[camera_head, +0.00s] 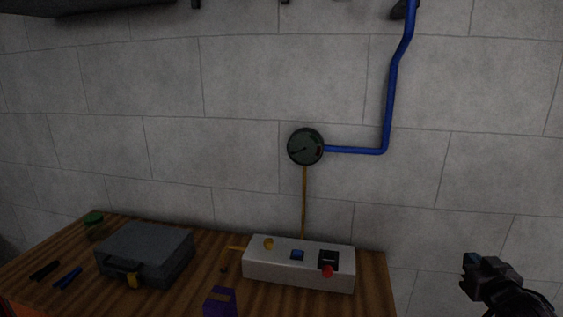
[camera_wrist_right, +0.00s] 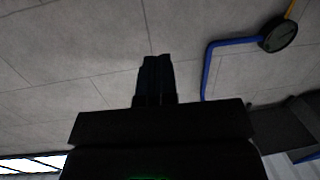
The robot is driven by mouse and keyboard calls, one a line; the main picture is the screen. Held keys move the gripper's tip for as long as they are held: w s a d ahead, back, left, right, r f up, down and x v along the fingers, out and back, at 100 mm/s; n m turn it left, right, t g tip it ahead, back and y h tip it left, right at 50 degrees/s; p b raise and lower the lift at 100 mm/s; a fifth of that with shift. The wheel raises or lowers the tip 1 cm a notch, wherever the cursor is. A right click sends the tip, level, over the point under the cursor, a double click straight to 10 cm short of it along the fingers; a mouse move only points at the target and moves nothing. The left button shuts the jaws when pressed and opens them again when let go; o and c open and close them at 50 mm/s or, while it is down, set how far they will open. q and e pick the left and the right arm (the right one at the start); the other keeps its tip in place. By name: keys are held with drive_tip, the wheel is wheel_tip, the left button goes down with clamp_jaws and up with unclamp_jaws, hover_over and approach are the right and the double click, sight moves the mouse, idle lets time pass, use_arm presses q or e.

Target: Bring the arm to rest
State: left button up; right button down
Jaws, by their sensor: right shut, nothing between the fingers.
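My right gripper (camera_head: 470,271) shows at the lower right of the head view, raised in free space to the right of the wooden bench. Its fingers are together and hold nothing. In the right wrist view the dark closed fingers (camera_wrist_right: 157,62) point toward the grey block wall, with nothing between them. My left gripper is in neither view.
The wooden bench (camera_head: 190,285) carries a white control box (camera_head: 290,276) with a red button, a grey case (camera_head: 145,252), a purple item (camera_head: 220,301) and small tools. A round gauge (camera_head: 305,146) with a blue pipe (camera_head: 389,110) is on the wall.

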drive_tip(key=s+a+f+n+g+y, duration=0.1)
drive_tip(key=s+a+f+n+g, duration=0.2)
drive_tip(key=s+f, duration=1)
drive_tip(key=s+a+f+n+g+y, duration=0.15)
drive_tip(key=s+f+n, duration=0.25)
drive_tip(key=s+f, duration=0.8)
drive_tip(key=w+a+f+m, duration=0.1)
drive_tip(key=a+m, duration=0.4)
drive_tip(key=a, duration=0.7)
drive_tip(key=shift+f, duration=0.4)
drive_tip(key=shift+w, duration=0.1)
